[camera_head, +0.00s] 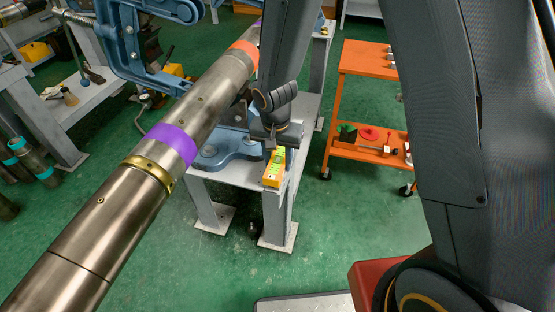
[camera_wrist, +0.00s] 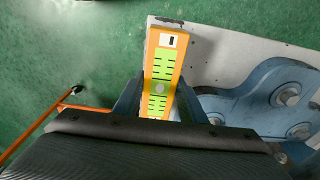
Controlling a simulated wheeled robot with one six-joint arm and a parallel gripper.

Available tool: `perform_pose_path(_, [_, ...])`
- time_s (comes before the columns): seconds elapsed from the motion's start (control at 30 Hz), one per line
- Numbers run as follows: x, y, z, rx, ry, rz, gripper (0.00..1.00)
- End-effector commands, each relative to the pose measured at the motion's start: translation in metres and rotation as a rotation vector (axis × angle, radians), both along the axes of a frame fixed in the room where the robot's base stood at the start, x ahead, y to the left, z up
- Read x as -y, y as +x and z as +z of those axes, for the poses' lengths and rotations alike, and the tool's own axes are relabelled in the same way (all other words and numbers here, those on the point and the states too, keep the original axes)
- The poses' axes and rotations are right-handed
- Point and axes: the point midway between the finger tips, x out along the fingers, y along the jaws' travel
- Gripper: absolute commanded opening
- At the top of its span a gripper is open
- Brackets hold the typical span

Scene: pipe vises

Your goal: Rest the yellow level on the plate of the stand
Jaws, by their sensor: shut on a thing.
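The yellow level (camera_head: 272,170), an orange-yellow bar with green faces and black marks, shows at the lower end of my arm. It is also in the wrist view (camera_wrist: 165,62), running lengthwise away from my gripper. My gripper (camera_wrist: 158,98) is shut on it, with a dark finger on each side. The grey plate of the stand (camera_head: 301,152) lies beneath, and its corner shows in the wrist view (camera_wrist: 215,50). The level is over the plate near its front edge. I cannot tell whether it touches the plate. My wrist hides part of the level's near end.
A blue vise base (camera_head: 230,147) is bolted to the plate, close to the level's right in the wrist view (camera_wrist: 265,98). A long steel pipe (camera_head: 130,200) with a purple band crosses at left. An orange cart (camera_head: 365,58) stands at right. Green floor is open in front.

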Motion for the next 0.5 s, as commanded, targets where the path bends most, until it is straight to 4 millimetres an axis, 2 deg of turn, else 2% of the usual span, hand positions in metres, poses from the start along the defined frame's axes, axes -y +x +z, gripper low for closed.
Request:
perform_pose_path(0.33, [-0.0001, 0.0002, -0.0038, 0.000, 0.000, 0.000, 0.02])
perform_pose_path(0.37, [-0.0002, 0.0002, -0.0034, 0.000, 0.000, 0.000, 0.42])
perform_pose_path(0.47, [-0.0002, 0.0002, -0.0033, 0.000, 0.000, 0.000, 0.59])
perform_pose_path(0.5, [-0.0002, 0.0002, -0.0033, 0.000, 0.000, 0.000, 0.59])
